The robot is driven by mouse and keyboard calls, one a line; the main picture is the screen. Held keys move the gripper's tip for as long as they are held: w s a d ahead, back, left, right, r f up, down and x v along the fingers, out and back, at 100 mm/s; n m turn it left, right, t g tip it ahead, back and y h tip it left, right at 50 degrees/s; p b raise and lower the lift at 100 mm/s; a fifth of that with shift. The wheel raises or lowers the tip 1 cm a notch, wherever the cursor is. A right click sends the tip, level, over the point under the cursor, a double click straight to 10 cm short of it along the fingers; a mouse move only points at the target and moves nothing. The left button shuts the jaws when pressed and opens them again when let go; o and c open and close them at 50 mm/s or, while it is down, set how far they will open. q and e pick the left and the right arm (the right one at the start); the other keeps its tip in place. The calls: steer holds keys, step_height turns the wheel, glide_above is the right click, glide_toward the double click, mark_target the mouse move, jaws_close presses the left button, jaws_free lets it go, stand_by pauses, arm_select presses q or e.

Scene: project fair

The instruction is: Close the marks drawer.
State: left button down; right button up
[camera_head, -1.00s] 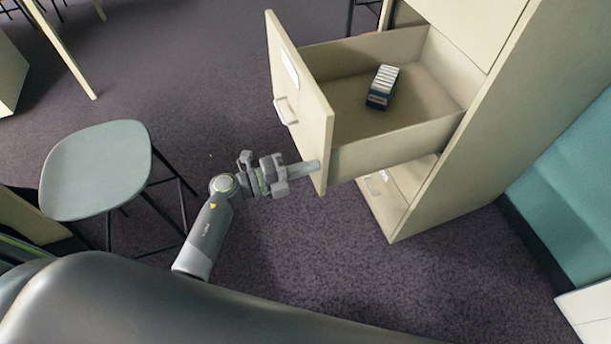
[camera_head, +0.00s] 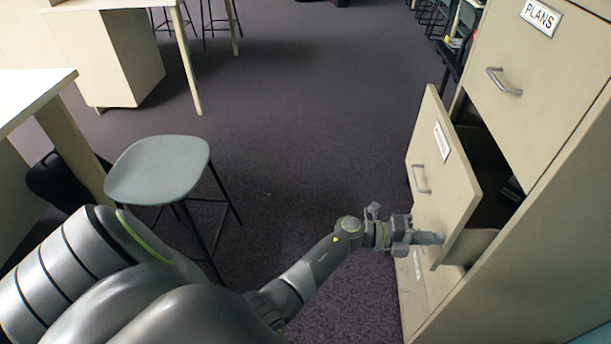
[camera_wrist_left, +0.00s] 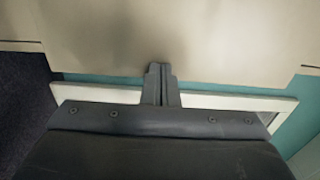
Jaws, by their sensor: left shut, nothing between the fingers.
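The open drawer (camera_head: 436,185) is the middle one of a beige cabinet, below a drawer labelled PLANS. It stands partly out, with a bar handle and a small label too angled to read. A strip of dark interior shows behind its front panel, and its contents are mostly hidden. My right gripper is not in view.
The PLANS drawer (camera_head: 530,75) above is shut. A grey-green stool (camera_head: 158,170) stands on the left, beside a white-topped table (camera_head: 30,95). Another desk (camera_head: 125,60) is at the back left.

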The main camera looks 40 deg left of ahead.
arm_select(q)
steer(key=b+x, duration=0.2)
steer(key=x, duration=0.8)
steer(key=shift+d, duration=0.2)
steer(key=shift+w+r, duration=0.15)
steer(key=shift+r, duration=0.1)
steer(key=shift+a, duration=0.1)
